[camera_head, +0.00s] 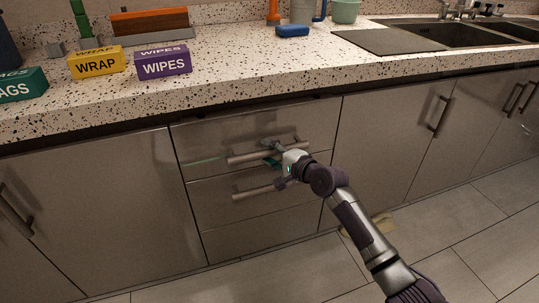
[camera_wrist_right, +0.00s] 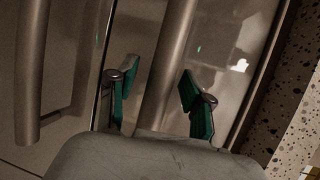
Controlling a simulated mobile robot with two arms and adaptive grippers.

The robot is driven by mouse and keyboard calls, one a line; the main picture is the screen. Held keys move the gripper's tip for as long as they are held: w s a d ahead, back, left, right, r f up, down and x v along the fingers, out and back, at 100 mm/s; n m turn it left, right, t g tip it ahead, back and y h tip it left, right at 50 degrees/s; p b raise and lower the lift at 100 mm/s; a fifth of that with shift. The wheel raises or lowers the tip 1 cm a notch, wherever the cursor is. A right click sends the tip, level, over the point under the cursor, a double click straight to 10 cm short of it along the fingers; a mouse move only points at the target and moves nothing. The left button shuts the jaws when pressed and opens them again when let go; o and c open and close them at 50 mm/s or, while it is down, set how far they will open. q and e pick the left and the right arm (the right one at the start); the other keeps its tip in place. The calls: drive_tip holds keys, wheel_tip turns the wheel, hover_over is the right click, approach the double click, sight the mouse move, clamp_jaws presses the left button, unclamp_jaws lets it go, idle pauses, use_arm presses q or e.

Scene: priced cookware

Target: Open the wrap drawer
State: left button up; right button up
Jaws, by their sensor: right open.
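A stack of drawers sits under the counter. Its top drawer (camera_head: 220,137) has a long bar handle (camera_head: 245,158), and the drawer below it (camera_head: 215,189) has a similar handle (camera_head: 254,191). No label shows on the drawer fronts, so I cannot tell which is the wrap drawer. My right gripper (camera_head: 271,153) is at the top drawer's handle. In the right wrist view my gripper (camera_wrist_right: 160,92) is open, with the handle bar (camera_wrist_right: 168,62) running between its two green-padded fingers, apparently touching neither. The top drawer looks shut. My left gripper is out of view.
A yellow WRAP box (camera_head: 97,64), a purple WIPES box (camera_head: 163,64) and a green BAGS box (camera_head: 20,86) stand on the speckled counter (camera_head: 235,72). Cabinet doors flank the drawers. The tiled floor (camera_head: 300,268) before the drawers looks largely clear.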

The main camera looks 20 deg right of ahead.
drive_tip(key=shift+w+a, duration=0.1)
drive_tip(key=shift+w, duration=0.05)
clamp_jaws()
idle(0.4)
